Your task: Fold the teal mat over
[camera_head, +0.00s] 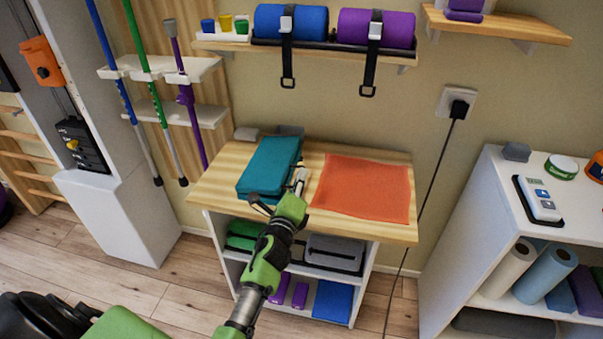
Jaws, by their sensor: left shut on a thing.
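The teal mat (270,166) lies on the left part of the wooden top of a small shelf unit, as a thick, narrow block with its long side running away from me. The green and black wrist covers part of the top's front edge. My right gripper is not in view.
An orange cloth (362,188) lies flat right of the mat. Grey items (290,130) sit behind the mat. A wall shelf (300,46) with rolled mats and hanging straps is above. A white cabinet (490,200) stands at right.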

